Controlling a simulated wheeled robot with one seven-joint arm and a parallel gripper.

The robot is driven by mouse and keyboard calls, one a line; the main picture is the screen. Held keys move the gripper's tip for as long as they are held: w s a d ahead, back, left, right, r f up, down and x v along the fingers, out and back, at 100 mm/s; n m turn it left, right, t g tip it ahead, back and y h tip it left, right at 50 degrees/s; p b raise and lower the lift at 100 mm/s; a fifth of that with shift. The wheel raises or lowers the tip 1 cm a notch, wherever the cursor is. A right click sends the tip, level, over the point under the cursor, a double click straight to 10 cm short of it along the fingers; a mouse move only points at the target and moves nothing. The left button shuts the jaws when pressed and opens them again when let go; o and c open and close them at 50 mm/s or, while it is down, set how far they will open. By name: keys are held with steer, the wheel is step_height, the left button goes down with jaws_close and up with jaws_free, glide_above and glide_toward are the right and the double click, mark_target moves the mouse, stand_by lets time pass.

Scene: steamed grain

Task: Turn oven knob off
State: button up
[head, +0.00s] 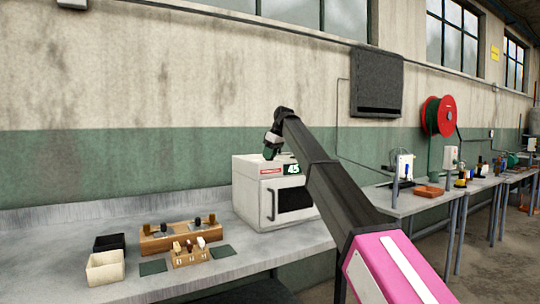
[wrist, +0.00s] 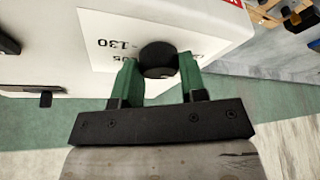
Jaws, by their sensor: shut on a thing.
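The oven (head: 262,195) is a white box on the grey bench in the head view, with a dark door window and a small lit display (head: 292,169) reading 45. In the wrist view, its white face (wrist: 65,50) carries a label with numbers, 130 among them. A round black knob (wrist: 158,59) stands on that label. My gripper (wrist: 158,72) has its two green fingers on either side of the knob, shut on it. In the head view my gripper (head: 270,150) is at the oven's top, and the knob is hidden there. The knob's pointer mark cannot be made out.
Left of the oven, the bench (head: 60,250) holds a wooden block with dark pegs (head: 180,237), a smaller labelled wooden rack (head: 190,257), a black bin (head: 109,242) and a cream bin (head: 105,268). A second bench (head: 405,203) stands to the right.

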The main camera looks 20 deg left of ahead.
steer(key=shift+n+g, duration=0.5)
steer(key=shift+n, duration=1)
steer(key=o, duration=0.9)
steer(key=v, duration=1.1)
steer(key=shift+w+a, duration=0.1)
steer(key=shift+w, duration=0.05)
